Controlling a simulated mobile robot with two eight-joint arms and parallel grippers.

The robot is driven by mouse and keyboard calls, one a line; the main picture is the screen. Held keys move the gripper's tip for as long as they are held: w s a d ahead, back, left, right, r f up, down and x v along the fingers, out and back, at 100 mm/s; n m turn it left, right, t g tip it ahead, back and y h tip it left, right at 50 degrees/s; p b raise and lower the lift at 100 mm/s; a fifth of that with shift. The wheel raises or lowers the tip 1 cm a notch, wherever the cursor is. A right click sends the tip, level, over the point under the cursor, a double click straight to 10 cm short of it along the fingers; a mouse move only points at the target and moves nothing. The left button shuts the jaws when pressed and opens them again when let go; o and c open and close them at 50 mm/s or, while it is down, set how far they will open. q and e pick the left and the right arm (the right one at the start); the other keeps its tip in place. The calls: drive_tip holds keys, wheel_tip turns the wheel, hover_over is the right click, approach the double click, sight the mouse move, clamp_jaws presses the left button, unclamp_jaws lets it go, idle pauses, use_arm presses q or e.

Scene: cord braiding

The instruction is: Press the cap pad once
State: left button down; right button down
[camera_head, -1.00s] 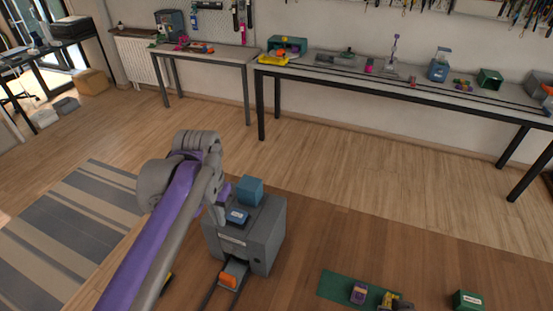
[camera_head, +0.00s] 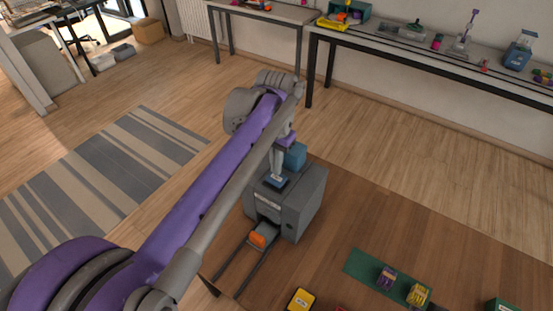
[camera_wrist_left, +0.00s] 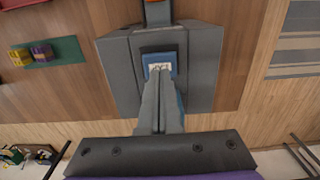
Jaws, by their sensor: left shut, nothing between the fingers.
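The cap pad is the small blue pad (camera_head: 275,182) with a pale label on top of a grey box-shaped machine (camera_head: 311,205). It also shows in the left wrist view as a blue square (camera_wrist_left: 150,59) in a dark frame. My left gripper (camera_head: 279,175) points down at the pad. In the left wrist view its fingers (camera_wrist_left: 159,72) are together, empty, with the tips over the pad's label and hiding part of it. I cannot tell whether they touch the pad. My right gripper does not show.
A blue block (camera_head: 295,156) stands right behind the pad on the machine. An orange block (camera_head: 260,237) sits at the machine's front between two rails. A green mat (camera_head: 362,264) with purple (camera_head: 386,278) and yellow (camera_head: 419,294) blocks lies to the right.

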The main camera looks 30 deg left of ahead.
use_arm(q)
drive_tip(key=shift+s, duration=0.15)
drive_tip(key=shift+w+f, duration=0.25)
drive_tip(key=shift+f, duration=0.5)
drive_tip(key=shift+f+b, duration=0.1)
drive_tip(key=shift+b, duration=0.2)
drive_tip(key=shift+s, duration=0.2)
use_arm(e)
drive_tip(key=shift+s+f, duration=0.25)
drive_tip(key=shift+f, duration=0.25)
use_arm(q)
drive_tip(key=shift+w, duration=0.2)
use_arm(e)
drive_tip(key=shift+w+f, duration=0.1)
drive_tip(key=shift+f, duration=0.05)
use_arm(q)
drive_tip(key=shift+f, duration=0.15)
